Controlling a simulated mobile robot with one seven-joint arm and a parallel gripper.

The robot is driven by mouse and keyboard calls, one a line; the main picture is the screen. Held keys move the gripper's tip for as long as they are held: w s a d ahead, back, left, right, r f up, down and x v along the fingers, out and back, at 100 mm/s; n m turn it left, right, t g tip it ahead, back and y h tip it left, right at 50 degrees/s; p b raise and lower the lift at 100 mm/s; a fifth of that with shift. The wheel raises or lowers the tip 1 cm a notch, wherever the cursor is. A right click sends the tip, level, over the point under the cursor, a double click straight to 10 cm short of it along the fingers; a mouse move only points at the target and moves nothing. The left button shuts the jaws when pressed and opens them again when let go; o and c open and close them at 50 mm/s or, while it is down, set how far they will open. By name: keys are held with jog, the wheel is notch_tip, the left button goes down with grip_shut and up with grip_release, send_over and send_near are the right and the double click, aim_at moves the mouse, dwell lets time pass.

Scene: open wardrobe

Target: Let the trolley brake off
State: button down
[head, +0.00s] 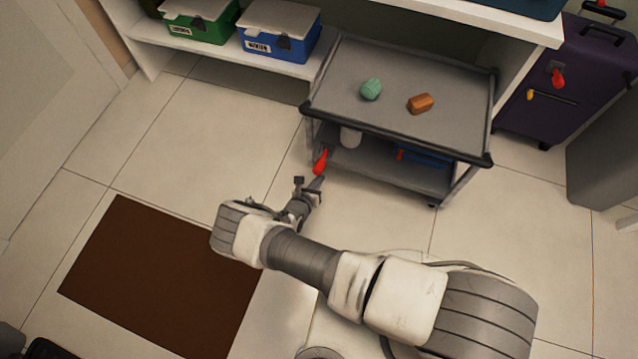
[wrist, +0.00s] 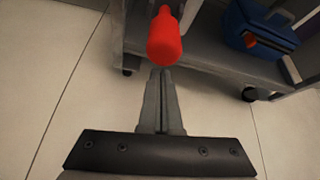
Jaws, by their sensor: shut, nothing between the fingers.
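The grey trolley (head: 440,145) stands in front of the wardrobe, with an upper tray and a lower shelf. A red handle (head: 320,162), which looks like the brake lever, sticks out at its lower left front corner. The handle also shows large in the wrist view (wrist: 164,38), just beyond my fingertips. My gripper (head: 317,182) is shut and empty, its fingers pointing at the handle. In the wrist view the fingertips (wrist: 160,72) lie just below the handle's rounded end; I cannot tell whether they touch it.
A green lump (head: 371,89) and an orange block (head: 420,104) lie on the upper tray. A blue case (wrist: 262,30) sits on the lower shelf. A purple suitcase (head: 560,80) stands at the right. A brown mat (head: 160,275) lies on the open floor at left.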

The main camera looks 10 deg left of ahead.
jog(key=shift+w+a+r+p, duration=0.1)
jog(key=shift+a+r+p, duration=0.05)
jog(key=shift+r+p, duration=0.85)
jog(key=shift+r, duration=0.1)
